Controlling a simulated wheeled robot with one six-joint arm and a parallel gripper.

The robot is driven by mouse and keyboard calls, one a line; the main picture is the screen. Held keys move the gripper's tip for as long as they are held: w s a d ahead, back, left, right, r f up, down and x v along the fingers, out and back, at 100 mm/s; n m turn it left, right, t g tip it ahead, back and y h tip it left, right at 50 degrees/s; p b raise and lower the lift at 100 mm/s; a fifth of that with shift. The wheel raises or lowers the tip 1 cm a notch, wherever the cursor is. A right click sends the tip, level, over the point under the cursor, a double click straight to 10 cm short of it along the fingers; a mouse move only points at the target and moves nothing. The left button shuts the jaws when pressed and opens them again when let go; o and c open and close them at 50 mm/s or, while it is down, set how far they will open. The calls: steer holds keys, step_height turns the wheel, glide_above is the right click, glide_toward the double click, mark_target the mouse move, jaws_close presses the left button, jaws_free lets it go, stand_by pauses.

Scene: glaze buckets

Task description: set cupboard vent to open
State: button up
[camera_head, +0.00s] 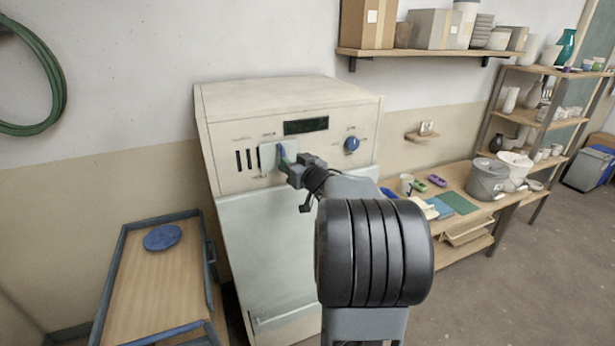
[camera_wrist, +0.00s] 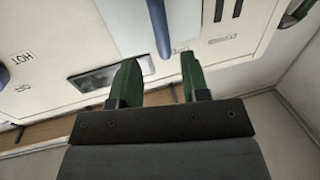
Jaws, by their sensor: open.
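The cupboard (camera_head: 270,105) is a pale cabinet with a control panel across its upper front. A blue lever (camera_head: 281,148) stands on a light plate (camera_head: 266,158) on this panel; the lever also shows in the wrist view (camera_wrist: 159,25). My gripper (camera_head: 286,161) is at the panel by the lever, partly hiding the plate. In the wrist view its two green fingers (camera_wrist: 160,60) are apart, with the lever's end in line with the gap between them. I cannot tell whether they touch it. Which control is the vent is not readable.
The panel also has dark slots (camera_head: 239,161), a dark display (camera_head: 306,126) and a blue knob (camera_head: 351,144). A wooden-topped cart (camera_head: 150,280) with a blue disc (camera_head: 162,237) stands at the left. A workbench with buckets (camera_head: 487,180) is at the right. A shelf (camera_head: 425,53) hangs above.

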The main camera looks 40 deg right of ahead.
steer(key=s+b, duration=0.1)
steer(key=s, duration=0.7)
steer(key=shift+s+a, duration=0.15)
steer(key=shift+a, duration=0.25)
steer(key=s+d+f+m+g+h, duration=0.3)
steer(key=s+d+f+g+h, duration=0.15)
steer(key=d+h, duration=0.2)
step_height(320, 180, down, 5)
steer(key=s+a+m+g, duration=0.1)
steer(key=s+a+g, duration=0.15)
steer(key=g, duration=0.35)
steer(key=s+a+f+n+g+y, duration=0.1)
steer(key=s+a+y, duration=0.1)
steer(key=a, duration=0.7)
steer(key=s+a+n+g+y, duration=0.1)
steer(key=s+a+n+y, duration=0.1)
steer(key=a, duration=0.8)
steer(key=s+a+f+n+g+y, duration=0.1)
steer(key=a+y, duration=0.3)
steer(key=a, duration=0.5)
steer(key=shift+s+a+f+n, duration=0.2)
steer(key=shift+s+f+n, duration=0.15)
steer(key=shift+s+n, duration=0.2)
